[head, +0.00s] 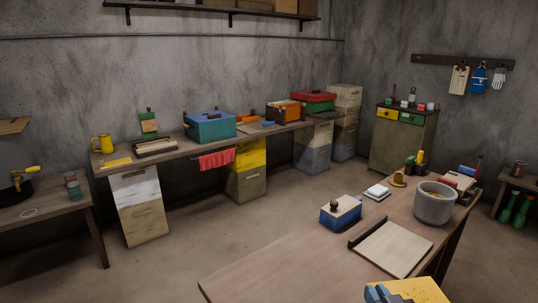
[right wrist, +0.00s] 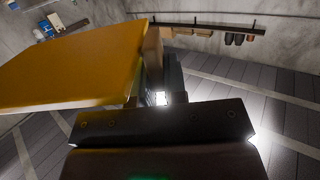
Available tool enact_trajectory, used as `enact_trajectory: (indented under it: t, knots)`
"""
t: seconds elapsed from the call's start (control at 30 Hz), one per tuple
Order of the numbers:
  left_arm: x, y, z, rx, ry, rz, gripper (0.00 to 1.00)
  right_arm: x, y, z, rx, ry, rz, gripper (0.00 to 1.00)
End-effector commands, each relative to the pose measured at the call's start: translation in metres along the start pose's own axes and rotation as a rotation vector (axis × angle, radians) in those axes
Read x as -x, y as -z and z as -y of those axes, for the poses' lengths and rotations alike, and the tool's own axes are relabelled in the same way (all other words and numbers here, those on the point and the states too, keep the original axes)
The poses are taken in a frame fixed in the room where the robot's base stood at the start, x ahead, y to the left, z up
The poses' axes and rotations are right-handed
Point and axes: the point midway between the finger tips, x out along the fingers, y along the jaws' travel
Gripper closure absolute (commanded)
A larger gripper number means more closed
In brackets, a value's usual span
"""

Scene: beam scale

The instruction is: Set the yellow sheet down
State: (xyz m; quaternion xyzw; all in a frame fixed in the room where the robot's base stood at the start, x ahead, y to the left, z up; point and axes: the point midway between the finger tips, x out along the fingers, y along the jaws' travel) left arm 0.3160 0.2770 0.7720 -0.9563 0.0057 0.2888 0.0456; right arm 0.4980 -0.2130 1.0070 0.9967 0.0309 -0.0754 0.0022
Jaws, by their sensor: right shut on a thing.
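The yellow sheet (head: 418,290) shows at the bottom edge of the head view, in front of the wooden table's near part, cut off by the frame. My right gripper (head: 382,293) is at its left side and is shut on it. In the right wrist view the sheet (right wrist: 75,65) is a flat yellow-orange plate reaching left from the dark jaws (right wrist: 160,90). I cannot tell its height above the table (head: 270,270). My left gripper is not in view.
On the table are a pale board with a dark edge (head: 393,248), a blue box with a wooden lid (head: 341,214), a white stack (head: 377,192) and a grey pot (head: 434,205). The table's near left part is bare. A long bench (head: 185,150) stands along the back wall.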

Motion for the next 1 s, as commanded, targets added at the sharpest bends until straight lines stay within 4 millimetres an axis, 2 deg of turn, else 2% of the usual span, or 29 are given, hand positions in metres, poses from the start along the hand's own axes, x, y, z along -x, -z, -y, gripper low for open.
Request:
enact_trajectory:
  t: [0.2,0.67,1.0]
  knots:
    - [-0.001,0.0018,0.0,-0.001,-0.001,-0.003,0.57,0.0048,-0.0013,0.0029,-0.01,-0.056,0.0,1.0]
    - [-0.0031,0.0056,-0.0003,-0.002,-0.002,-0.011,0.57,0.0066,-0.0051,0.0051,-0.008,-0.062,-0.003,1.0]
    - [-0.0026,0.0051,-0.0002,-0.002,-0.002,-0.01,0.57,-0.0009,0.0008,-0.0005,0.011,0.009,-0.002,1.0]
